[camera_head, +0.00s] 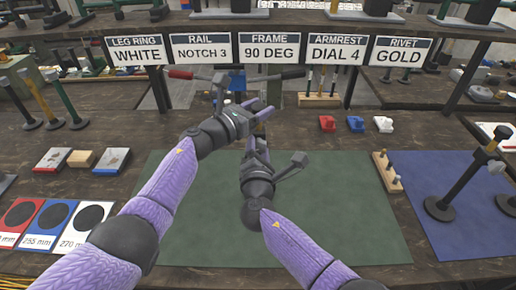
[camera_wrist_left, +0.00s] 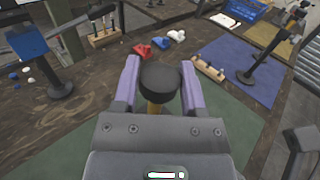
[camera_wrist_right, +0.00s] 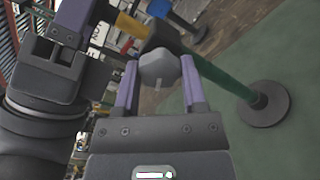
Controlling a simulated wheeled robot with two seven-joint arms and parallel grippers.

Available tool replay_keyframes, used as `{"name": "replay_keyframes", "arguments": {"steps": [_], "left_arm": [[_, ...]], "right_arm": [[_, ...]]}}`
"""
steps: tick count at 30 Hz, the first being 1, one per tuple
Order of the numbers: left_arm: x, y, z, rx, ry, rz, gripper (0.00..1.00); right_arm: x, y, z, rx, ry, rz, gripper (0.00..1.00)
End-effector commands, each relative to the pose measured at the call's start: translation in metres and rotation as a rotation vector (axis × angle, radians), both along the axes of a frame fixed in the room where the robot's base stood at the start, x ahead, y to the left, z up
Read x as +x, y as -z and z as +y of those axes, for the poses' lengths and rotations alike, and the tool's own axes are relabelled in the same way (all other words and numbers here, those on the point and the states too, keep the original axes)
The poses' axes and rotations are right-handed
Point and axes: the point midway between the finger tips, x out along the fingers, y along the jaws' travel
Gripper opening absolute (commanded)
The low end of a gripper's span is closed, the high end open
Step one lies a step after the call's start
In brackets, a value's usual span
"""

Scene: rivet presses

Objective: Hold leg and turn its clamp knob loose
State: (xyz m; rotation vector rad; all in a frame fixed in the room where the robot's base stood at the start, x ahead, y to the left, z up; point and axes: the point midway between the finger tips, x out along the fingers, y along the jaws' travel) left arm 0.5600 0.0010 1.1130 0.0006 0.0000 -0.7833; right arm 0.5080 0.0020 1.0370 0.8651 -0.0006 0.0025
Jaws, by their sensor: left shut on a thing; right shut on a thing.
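The leg is a green tube (camera_wrist_right: 222,76) with a yellow upper part (camera_wrist_right: 132,26) and a round black foot (camera_wrist_right: 264,104), seen in the right wrist view. Its black top cap (camera_wrist_left: 160,82) sits between the fingers of my left gripper (camera_wrist_left: 160,70), which is shut on the leg's upper end. The grey clamp knob (camera_wrist_right: 159,66) sits between the fingers of my right gripper (camera_wrist_right: 160,72), which is shut on it. In the head view my left gripper (camera_head: 262,106) is just above my right gripper (camera_head: 257,143), and they hide most of the leg.
A green mat (camera_head: 350,215) lies under my arms, with a blue mat (camera_head: 445,185) to its right holding dark stands. A small wooden peg block (camera_head: 386,172) stands between them. Red, blue and white pieces (camera_head: 356,124) lie behind. Placards (camera_head: 270,50) hang along the shelf.

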Motion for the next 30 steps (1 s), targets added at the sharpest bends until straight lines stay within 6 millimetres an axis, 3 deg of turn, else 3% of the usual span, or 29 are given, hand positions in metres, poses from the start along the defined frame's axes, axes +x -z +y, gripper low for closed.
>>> {"name": "replay_keyframes", "arguments": {"steps": [13,30], "left_arm": [[0.0004,-0.0005,0.0002,-0.001,-0.001,-0.001,0.0],[0.0005,-0.0008,0.0004,-0.001,-0.002,-0.001,0.0]], "right_arm": [[-0.0005,0.0024,-0.0003,-0.262,-0.002,0.003,0.0],[-0.0006,0.0029,-0.0008,-0.322,-0.001,0.003,0.0]]}}
